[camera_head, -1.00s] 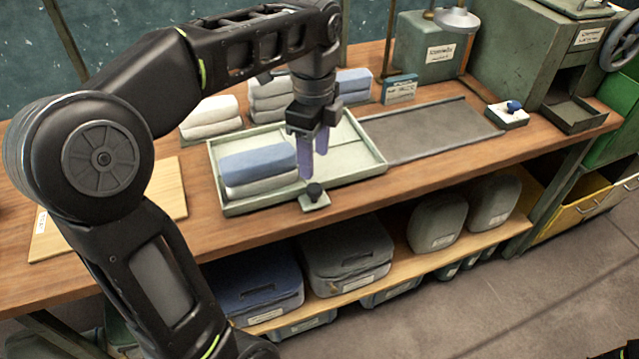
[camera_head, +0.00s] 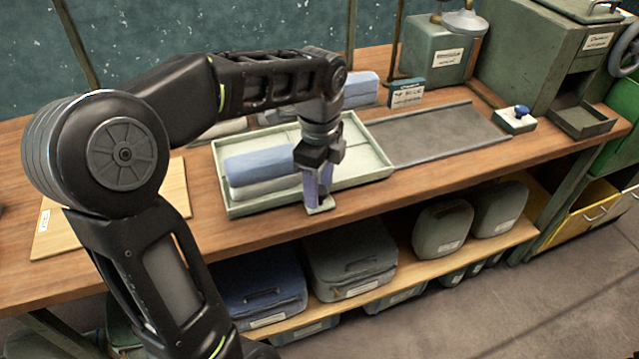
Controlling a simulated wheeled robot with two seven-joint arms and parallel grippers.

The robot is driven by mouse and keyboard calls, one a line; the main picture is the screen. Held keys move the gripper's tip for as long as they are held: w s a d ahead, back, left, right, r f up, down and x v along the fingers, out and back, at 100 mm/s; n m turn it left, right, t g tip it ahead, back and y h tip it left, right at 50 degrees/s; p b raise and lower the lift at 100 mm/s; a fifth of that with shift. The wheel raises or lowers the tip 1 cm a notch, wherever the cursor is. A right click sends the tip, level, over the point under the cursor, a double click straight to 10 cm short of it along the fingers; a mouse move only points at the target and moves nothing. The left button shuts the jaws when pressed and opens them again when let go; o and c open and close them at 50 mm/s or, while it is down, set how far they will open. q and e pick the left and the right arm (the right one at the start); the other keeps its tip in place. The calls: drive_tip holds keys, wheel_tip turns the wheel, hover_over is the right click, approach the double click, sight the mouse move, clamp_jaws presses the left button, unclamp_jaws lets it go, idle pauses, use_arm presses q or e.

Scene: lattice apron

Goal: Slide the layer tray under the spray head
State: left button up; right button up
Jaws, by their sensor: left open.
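The layer tray (camera_head: 372,180) is a shallow pale green tray on the wooden bench. Its left compartment holds a blue folded cloth (camera_head: 258,162) on a white one (camera_head: 265,188). A small tab (camera_head: 323,208) juts from its front edge. My left gripper (camera_head: 318,199) points down at this tab with its fingers open, one on each side of where the dark knob stood. The fingers hide the knob, so contact cannot be told. The spray head (camera_head: 465,22) hangs at the top right, above the far end of the grey runway (camera_head: 440,132). My right gripper is out of view.
The grey runway to the right of the tray is clear. A block with a blue button (camera_head: 515,120) sits past its right end. Folded cloths (camera_head: 358,88) and a small teal box (camera_head: 406,93) stand behind. A wooden board (camera_head: 110,215) lies to the left.

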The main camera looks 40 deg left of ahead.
use_arm(q)
clamp_jaws()
idle(0.4)
idle(0.9)
